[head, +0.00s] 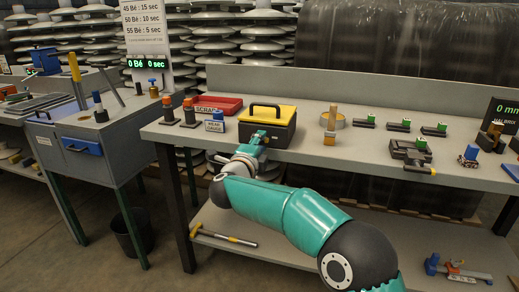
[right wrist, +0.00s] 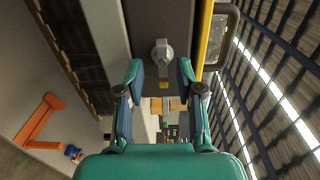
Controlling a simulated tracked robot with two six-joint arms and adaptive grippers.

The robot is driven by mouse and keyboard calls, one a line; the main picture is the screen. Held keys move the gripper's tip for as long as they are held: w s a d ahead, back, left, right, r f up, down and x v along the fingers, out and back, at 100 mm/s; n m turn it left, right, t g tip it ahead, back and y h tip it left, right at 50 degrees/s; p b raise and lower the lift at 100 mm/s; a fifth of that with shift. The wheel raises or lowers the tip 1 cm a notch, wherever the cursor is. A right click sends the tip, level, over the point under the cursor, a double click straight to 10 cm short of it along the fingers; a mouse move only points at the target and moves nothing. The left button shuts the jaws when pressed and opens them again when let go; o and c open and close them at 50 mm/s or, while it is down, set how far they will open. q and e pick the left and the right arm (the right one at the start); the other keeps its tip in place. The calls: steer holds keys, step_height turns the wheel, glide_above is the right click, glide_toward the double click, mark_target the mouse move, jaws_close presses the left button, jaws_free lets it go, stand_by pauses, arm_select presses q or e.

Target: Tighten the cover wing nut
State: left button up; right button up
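The black box with a yellow lid and a black handle (head: 283,115) stands on the bench at the middle of the head view. My right gripper (head: 258,139) is at the front face of this box. In the right wrist view, a grey wing nut (right wrist: 162,51) with a yellow mark at its lower end sits on the dark box face. My right gripper (right wrist: 160,72) is open, with one finger on each side of the nut's lower end and visible gaps beside it. In the head view the nut is hidden behind the gripper. My left gripper is not in view.
The bench (head: 352,155) also carries a red tray (head: 218,104), orange-topped pieces at the left and several green-topped blocks at the right. A side cabinet (head: 110,140) stands left. A hammer-like tool (head: 225,236) lies on the lower shelf. Insulator stacks stand behind.

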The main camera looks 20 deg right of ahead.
steer(key=v, duration=1.2)
steer(key=shift+w+f, duration=0.1)
